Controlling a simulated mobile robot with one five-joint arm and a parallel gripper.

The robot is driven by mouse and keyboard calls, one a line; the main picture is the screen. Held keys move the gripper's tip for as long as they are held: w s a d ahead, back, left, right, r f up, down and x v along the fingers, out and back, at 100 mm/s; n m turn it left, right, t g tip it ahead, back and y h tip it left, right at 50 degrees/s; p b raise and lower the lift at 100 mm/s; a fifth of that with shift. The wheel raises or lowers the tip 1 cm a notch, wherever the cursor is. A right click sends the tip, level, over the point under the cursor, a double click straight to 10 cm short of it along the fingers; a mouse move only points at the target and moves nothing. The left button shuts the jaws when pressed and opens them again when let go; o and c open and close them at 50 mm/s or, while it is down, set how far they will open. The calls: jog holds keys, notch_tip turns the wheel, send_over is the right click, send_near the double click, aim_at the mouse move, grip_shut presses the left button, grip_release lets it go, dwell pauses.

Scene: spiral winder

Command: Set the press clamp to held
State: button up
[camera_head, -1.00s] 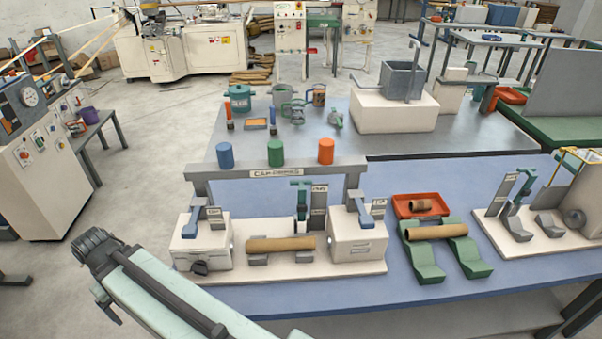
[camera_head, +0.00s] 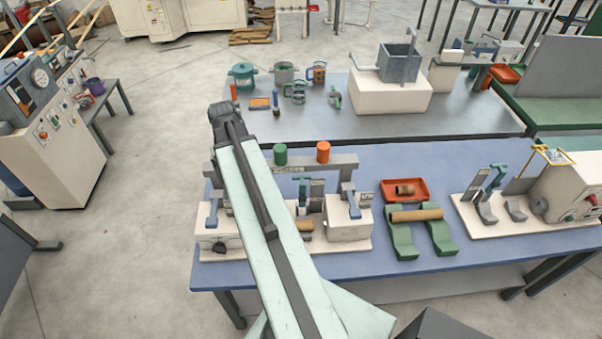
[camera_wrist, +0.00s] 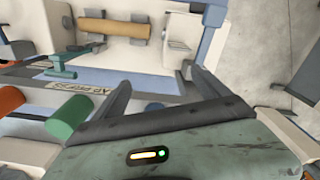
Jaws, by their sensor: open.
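The cap press sits on the blue table, with white end blocks, a brown tube and a labelled grey beam (camera_head: 345,160). A green toggle clamp (camera_head: 303,183), likely the press clamp, stands behind the tube (camera_head: 306,225); its set position is too small to tell. In the wrist view the green clamp (camera_wrist: 75,60) is at left and the tube (camera_wrist: 113,28) at top. A blue lever (camera_head: 352,200) is on the right block (camera_head: 346,222). My gripper (camera_wrist: 163,88) is open and empty, near the beam. My arm hides part of the press.
A red tray (camera_head: 391,194) and green cradle (camera_head: 438,238) with a tube are to the right. A second machine (camera_head: 567,190) stands farther right. A grey table (camera_head: 400,122) with pots is behind.

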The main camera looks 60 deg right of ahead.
aim_at(302, 179)
jog(key=s+d+m, duration=0.1)
jog(key=s+d, duration=0.4)
jog(key=s+d+m, duration=0.1)
jog(key=s+d, duration=0.4)
jog(key=s+d+m, duration=0.2)
jog(key=s+d, duration=0.3)
jog(key=d, duration=0.1)
jog(key=shift+s, duration=0.4)
notch_tip(302, 179, down, 8)
jog(key=b, duration=0.8)
jog(key=shift+w, duration=0.1)
jog(key=shift+r, duration=0.1)
grip_shut()
jog(key=shift+a, duration=0.1)
